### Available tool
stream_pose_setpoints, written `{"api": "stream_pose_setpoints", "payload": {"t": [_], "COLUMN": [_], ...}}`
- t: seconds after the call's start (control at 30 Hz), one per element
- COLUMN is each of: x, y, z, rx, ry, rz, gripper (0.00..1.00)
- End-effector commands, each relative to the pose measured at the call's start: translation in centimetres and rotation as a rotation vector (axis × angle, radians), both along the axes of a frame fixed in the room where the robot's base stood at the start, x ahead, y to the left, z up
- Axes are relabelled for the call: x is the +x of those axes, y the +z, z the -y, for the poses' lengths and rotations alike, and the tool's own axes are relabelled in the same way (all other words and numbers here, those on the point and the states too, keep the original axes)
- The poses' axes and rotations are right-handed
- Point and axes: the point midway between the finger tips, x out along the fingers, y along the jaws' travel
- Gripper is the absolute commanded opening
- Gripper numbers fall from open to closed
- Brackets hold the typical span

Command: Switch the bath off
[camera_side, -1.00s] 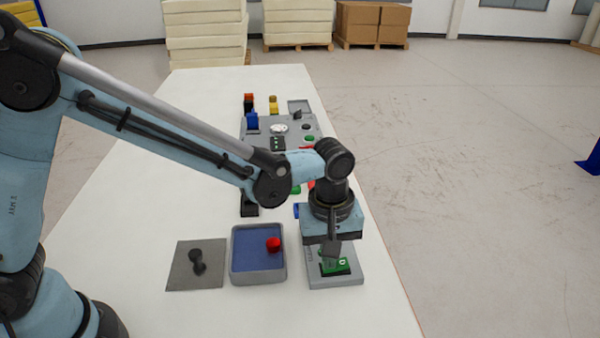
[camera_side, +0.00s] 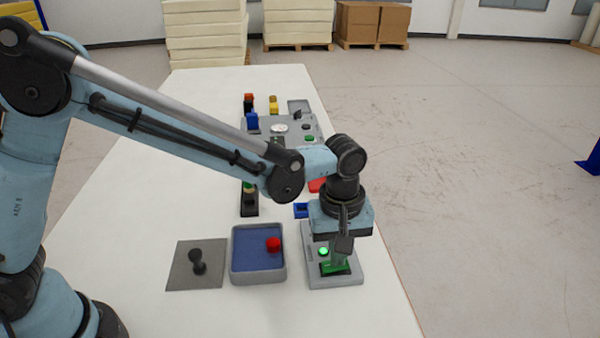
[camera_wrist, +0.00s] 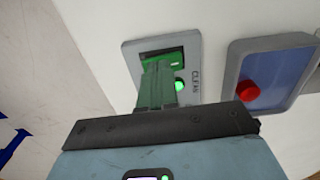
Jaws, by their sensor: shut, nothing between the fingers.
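A grey switch box (camera_side: 347,281) marked CLEAN stands at the near right of the table. It carries a green rocker switch (camera_side: 336,270) and a brightly lit green lamp (camera_side: 323,252). In the wrist view the rocker (camera_wrist: 177,58) is partly hidden by my fingers, and the lamp (camera_wrist: 179,85) shows beside them. My gripper (camera_side: 339,263) is shut and empty, pointing down with its fingertips at the rocker. I cannot tell whether they touch it. The bath, a grey tray with a blue inside (camera_side: 250,262), sits left of the box and holds a red knob-like piece (camera_side: 273,244).
A dark grey plate (camera_side: 182,275) with a black knobbed piece (camera_side: 198,261) lies left of the bath. Behind my gripper are a blue piece (camera_side: 301,210) and a grey panel (camera_side: 265,127) with several buttons. The white table (camera_side: 140,210) is clear at left.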

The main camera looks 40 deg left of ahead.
Motion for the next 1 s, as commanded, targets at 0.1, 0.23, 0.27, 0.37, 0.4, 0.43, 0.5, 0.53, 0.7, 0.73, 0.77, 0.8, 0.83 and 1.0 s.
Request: {"api": "stream_pose_setpoints", "payload": {"t": [0.1, 0.23, 0.27, 0.37, 0.4, 0.43, 0.5, 0.53, 0.7, 0.73, 0.77, 0.8, 0.83, 1.0], "x": [-0.1, -0.3, -0.4, -0.6, -0.7, -0.8, -0.9, -1.0, -1.3, -1.3, -1.4, -1.4, -1.4, -1.5], "y": [0.7, 2.5, 3.1, 5.2, 6.1, 6.7, 8.1, 8.7, 11.5, 11.9, 12.3, 12.7, 12.9, 13.7], "z": [-0.1, -0.3, -0.4, -0.6, -0.7, -0.8, -0.9, -1.0, -1.3, -1.4, -1.4, -1.4, -1.4, -1.5], "rx": [0.000, 0.000, 0.000, 0.000, 0.000, 0.000, 0.000, 0.000, 0.000, 0.000, 0.000, 0.000, 0.000, 0.000], "ry": [0.000, 0.000, 0.000, 0.000, 0.000, 0.001, 0.001, 0.001, 0.000, 0.000, 0.000, 0.000, 0.000, 0.000], "rz": [0.000, 0.000, 0.000, 0.000, 0.000, 0.000, 0.000, 0.000, 0.000, 0.000, 0.000, 0.000, 0.000, 0.000], "gripper": [0.00, 0.00, 0.00, 0.00, 0.00, 0.00, 0.00, 0.00, 0.00, 0.00, 0.00, 0.00, 0.00, 0.00]}}
